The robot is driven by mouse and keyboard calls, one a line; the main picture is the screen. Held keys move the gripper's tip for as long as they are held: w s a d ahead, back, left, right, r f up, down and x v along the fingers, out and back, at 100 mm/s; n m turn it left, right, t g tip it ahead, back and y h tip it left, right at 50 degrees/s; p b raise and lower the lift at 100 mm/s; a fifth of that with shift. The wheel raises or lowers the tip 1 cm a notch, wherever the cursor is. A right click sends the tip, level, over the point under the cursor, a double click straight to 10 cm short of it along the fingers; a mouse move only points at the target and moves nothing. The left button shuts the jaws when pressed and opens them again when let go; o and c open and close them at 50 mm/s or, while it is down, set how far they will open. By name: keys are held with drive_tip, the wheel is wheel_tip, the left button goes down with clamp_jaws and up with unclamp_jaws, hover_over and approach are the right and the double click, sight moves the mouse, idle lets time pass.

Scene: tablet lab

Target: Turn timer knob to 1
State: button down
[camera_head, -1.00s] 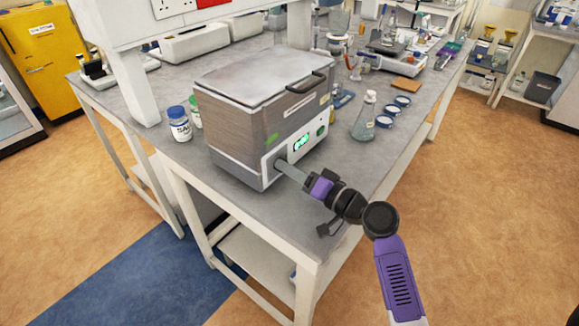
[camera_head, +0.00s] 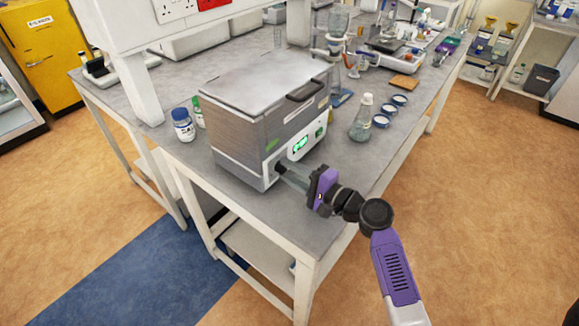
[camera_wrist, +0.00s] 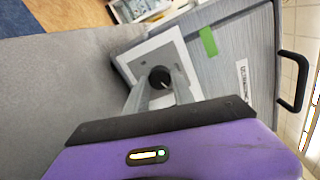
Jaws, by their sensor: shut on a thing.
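The timer knob is a round black knob (camera_wrist: 160,77) with a light pointer mark, on the pale front panel (camera_wrist: 150,57) of a grey metal box-shaped bath (camera_head: 240,140). My gripper (camera_head: 281,171) reaches the panel's lower left from the front. In the wrist view its two fingers (camera_wrist: 160,92) stand on either side of the knob and are shut on it.
The bath has a lid with a dark handle (camera_head: 306,90). A blue-capped jar (camera_head: 183,126) stands to its left. A flask (camera_head: 361,120) and several small blue-rimmed dishes (camera_head: 381,121) stand to its right. The bench front edge runs beneath my arm.

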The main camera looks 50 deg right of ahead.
drive_tip(key=shift+m+p, duration=0.45)
drive_tip(key=shift+m, duration=0.45)
drive_tip(key=shift+f, duration=0.1)
drive_tip(key=shift+d, duration=0.1)
drive_tip(key=c, duration=1.1)
unclamp_jaws()
drive_tip(key=shift+s, duration=0.15)
drive_tip(key=s+b, duration=0.1)
drive_tip(key=s, duration=0.5)
drive_tip(key=shift+s+b, duration=0.35)
drive_tip(key=shift+s, duration=0.05)
drive_tip(key=shift+s+r, duration=0.25)
drive_tip(key=shift+s, duration=0.15)
